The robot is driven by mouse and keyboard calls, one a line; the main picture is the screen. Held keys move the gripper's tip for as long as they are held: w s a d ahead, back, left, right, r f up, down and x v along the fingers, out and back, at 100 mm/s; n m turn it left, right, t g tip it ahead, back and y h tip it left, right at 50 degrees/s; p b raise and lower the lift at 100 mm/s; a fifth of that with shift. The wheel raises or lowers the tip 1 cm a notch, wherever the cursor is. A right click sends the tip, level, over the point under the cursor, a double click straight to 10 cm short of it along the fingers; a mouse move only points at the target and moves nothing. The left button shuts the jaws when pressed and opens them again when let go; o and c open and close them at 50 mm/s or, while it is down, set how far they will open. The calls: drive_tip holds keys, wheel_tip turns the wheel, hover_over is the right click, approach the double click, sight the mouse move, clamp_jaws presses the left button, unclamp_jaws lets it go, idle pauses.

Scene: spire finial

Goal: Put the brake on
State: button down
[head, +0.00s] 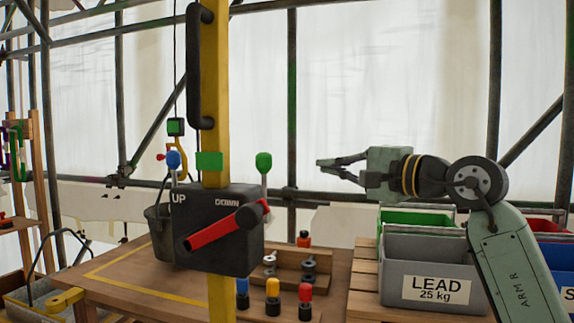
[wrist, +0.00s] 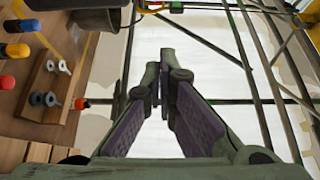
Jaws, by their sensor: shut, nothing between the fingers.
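A dark control box (head: 218,256) marked UP and DOWN is fixed to a yellow post. A red lever (head: 222,230) crosses its front, sloping from a black pivot at upper right to its lower left end. A blue-knobbed lever (head: 173,161) and a green-knobbed lever (head: 264,163) stand upright at the top of the box, left and right. No label marks which is the brake. My gripper (head: 322,168) is in the air right of the box, pointing left, apart from it. It is shut and empty; its fingertips meet in the wrist view (wrist: 158,82).
The yellow post (head: 216,90) carries a black handle (head: 200,65). A bucket (head: 161,236) hangs behind the box. A wooden rack (head: 290,266) and several coloured pegs stand on the bench below. A grey LEAD bin (head: 432,258) sits below my arm. Scaffold poles stand behind.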

sight(264, 186)
drive_tip(key=w+a+p, duration=0.4)
drive_tip(key=a, duration=0.4)
drive_tip(key=shift+a, duration=0.3)
drive_tip(key=shift+b, duration=0.3)
drive_tip(key=shift+s+a+n+b, duration=0.1)
drive_tip(key=shift+s+n+b, duration=0.15)
drive_tip(key=shift+n+b, duration=0.15)
